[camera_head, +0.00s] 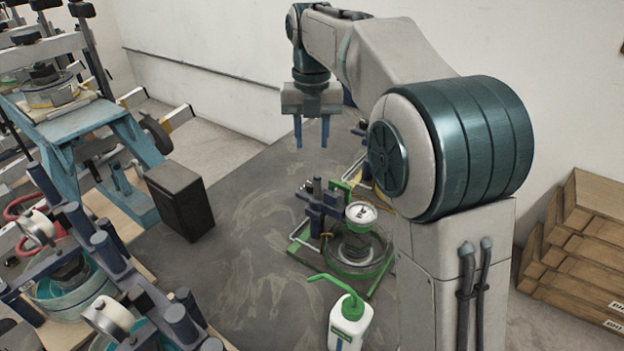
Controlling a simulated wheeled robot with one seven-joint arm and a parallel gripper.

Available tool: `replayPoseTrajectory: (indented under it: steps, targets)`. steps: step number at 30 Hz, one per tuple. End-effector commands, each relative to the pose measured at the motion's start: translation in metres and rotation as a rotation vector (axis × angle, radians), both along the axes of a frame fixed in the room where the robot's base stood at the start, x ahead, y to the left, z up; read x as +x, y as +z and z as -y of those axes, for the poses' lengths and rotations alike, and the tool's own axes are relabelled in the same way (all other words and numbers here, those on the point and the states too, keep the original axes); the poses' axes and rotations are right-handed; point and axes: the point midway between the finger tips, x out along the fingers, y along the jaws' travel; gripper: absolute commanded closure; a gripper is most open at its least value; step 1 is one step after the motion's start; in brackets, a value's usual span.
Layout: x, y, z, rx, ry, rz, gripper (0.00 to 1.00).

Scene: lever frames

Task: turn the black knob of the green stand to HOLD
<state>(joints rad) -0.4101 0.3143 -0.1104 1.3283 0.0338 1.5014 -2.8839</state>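The green stand (350,272) is on the dark grey floor mat at the centre of the head view, partly hidden at right by my arm column. It has a green base frame, blue posts at its left and a round white-faced disc (361,213) on top. A dark round part shows below the disc; I cannot tell whether it is the black knob, and no HOLD mark is readable. My gripper (312,143) is in the air above and behind the stand in the picture. Its two blue fingers point down, apart and empty, touching nothing.
A white bottle (349,318) with a green spout stands in front of the stand. A black box (180,200) stands at left, near blue clamp rigs (110,130). Wooden crates (580,250) are stacked at right. The mat between box and stand is clear.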

Motion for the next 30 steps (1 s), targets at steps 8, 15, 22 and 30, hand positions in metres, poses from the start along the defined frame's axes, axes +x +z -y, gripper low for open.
replayPoseTrajectory:
  steps: [8,15,22,30]
  targets:
    - [-0.002,-0.062,0.0,-0.001,0.0,-0.004,0.65]
    - [-0.001,-0.1,0.0,0.0,-0.002,-0.002,0.65]
    - [-0.001,-0.112,0.0,0.0,-0.002,0.0,0.65]
    - [0.0,-0.113,0.0,0.0,-0.002,0.0,0.73]
